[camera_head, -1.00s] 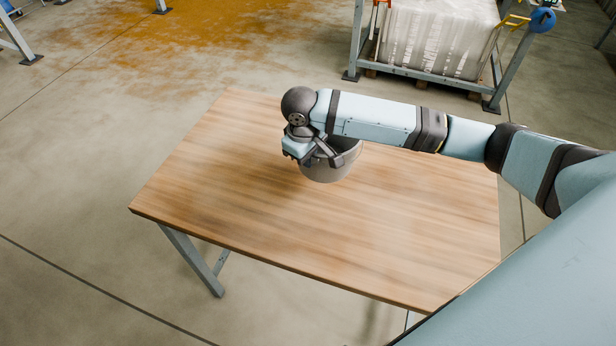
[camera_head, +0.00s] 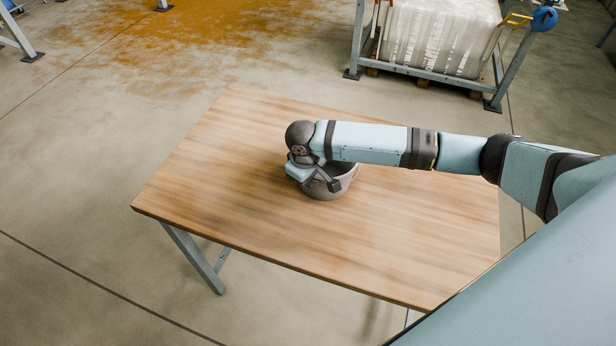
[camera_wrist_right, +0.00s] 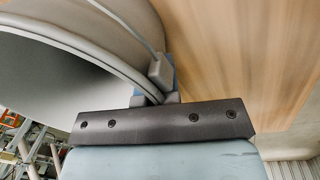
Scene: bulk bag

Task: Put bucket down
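The grey bucket (camera_head: 343,184) is on the wooden table (camera_head: 250,225), right of my right gripper's wrist, and appears to rest on the top. My right gripper (camera_head: 325,180) reaches over its left side. In the right wrist view the bucket (camera_wrist_right: 50,27) fills the upper left, and its rim runs between the fingers of the right gripper (camera_wrist_right: 156,97), which look shut on it. A thin grey handle wire (camera_wrist_right: 125,22) ends at a block near the fingers. My wrist hides part of the bucket in the head view. My left gripper is not in view.
The table top is otherwise bare, with free room in front of and left of the bucket. Behind the table stands a metal frame (camera_head: 430,71) with a wrapped white bulk load (camera_head: 440,35). Orange-brown material (camera_head: 190,35) is spread on the floor at the back.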

